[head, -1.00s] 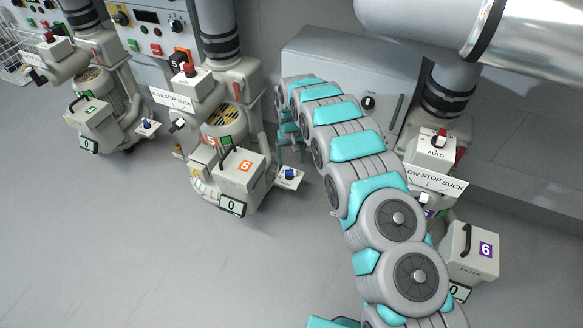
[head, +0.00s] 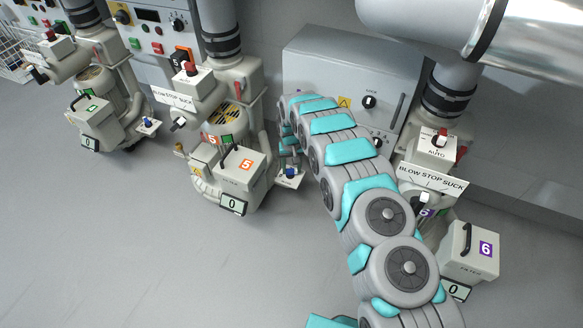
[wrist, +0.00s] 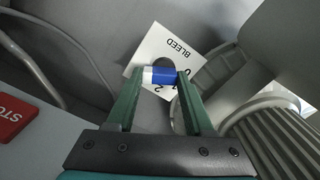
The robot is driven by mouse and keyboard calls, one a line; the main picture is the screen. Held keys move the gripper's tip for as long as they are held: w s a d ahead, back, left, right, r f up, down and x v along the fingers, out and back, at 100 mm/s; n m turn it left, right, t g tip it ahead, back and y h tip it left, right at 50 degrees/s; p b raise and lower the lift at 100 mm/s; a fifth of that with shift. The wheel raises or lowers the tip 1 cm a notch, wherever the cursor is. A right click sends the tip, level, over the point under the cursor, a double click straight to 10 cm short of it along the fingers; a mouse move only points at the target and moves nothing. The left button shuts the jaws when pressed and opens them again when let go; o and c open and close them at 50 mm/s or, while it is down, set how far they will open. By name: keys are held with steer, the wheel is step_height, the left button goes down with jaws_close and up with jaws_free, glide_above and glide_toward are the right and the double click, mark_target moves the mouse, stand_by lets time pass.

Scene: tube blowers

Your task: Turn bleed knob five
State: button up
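The bleed knob of unit five (head: 290,172) is small and blue, on a white plate (head: 286,183) at the right side of the machine marked 5 (head: 228,185) in the head view. In the wrist view, the blue and white knob (wrist: 165,76) stands before the plate lettered BLEED (wrist: 160,47). Part of its number scale is hidden. My gripper (wrist: 162,73) has its two green fingertips apart, one on each side of the knob. I cannot tell whether they touch it. In the head view, my gripper (head: 288,158) is small and partly hidden.
The machine marked 6 (head: 472,250) stands close to the right of my arm. Another similar machine (head: 98,118) stands at the left. A grey cabinet (head: 345,70) is behind my arm. The front floor is clear.

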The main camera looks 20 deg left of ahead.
jaws_close()
stand_by(0.3)
steer(key=n, duration=0.4)
steer(key=shift+w+n, duration=0.15)
steer(key=shift+n, duration=0.15)
steer(key=n, duration=0.4)
steer(key=shift+a+n, duration=0.1)
steer(key=shift+n, duration=0.2)
steer(key=n, duration=0.6)
steer(key=shift+a+p, duration=0.15)
steer(key=shift+p, duration=0.15)
steer(key=n, duration=0.4)
steer(key=shift+a+n, duration=0.1)
steer(key=shift+n, duration=0.2)
steer(key=shift+a+n+b, duration=0.1)
steer(key=shift+n+b, duration=0.3)
steer(key=shift+n, duration=0.8)
